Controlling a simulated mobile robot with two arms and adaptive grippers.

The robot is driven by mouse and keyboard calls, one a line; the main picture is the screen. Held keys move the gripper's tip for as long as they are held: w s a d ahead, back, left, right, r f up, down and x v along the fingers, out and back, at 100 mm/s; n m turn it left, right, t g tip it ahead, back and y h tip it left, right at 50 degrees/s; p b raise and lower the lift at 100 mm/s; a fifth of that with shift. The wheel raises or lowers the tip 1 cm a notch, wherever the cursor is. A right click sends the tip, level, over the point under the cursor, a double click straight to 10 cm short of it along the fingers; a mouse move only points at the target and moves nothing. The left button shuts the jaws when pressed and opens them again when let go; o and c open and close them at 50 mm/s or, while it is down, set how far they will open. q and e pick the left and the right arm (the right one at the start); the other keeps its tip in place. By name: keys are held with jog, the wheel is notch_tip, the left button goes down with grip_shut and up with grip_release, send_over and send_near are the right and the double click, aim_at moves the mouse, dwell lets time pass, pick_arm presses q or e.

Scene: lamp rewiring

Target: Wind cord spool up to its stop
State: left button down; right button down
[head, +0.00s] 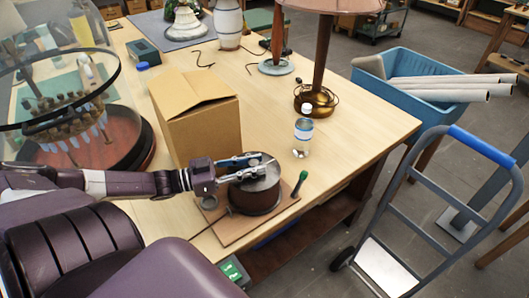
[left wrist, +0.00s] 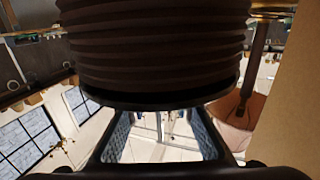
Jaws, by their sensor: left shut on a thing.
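The cord spool (head: 256,195) is a dark brown drum with a grey metal top, standing upright on a wooden base board (head: 226,232) near the table's front edge. My left gripper (head: 257,166) reaches in from the left, its two fingers lying over the spool's top. It is shut on the spool's top part; the exact contact is hard to make out. In the left wrist view the ribbed windings of the spool (left wrist: 150,50) fill the upper middle, and the finger pads of the gripper (left wrist: 164,135) show below its rim. My right gripper is not in view.
A green-topped lever (head: 300,182) stands at the board's right. A cardboard box (head: 200,125) is close behind my left gripper. A water bottle (head: 302,135) and a brass-based lamp (head: 317,98) stand behind the spool. A blue-handled hand truck (head: 430,200) is right of the table.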

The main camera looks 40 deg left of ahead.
pick_arm(q)
jog(key=shift+f+m+g+h+b, duration=0.1)
jog(key=shift+m+g+h+b, duration=0.2)
jog(key=shift+m+h+b, duration=0.15)
jog(key=c, duration=1.6)
grip_release()
jog(key=shift+v, duration=6)
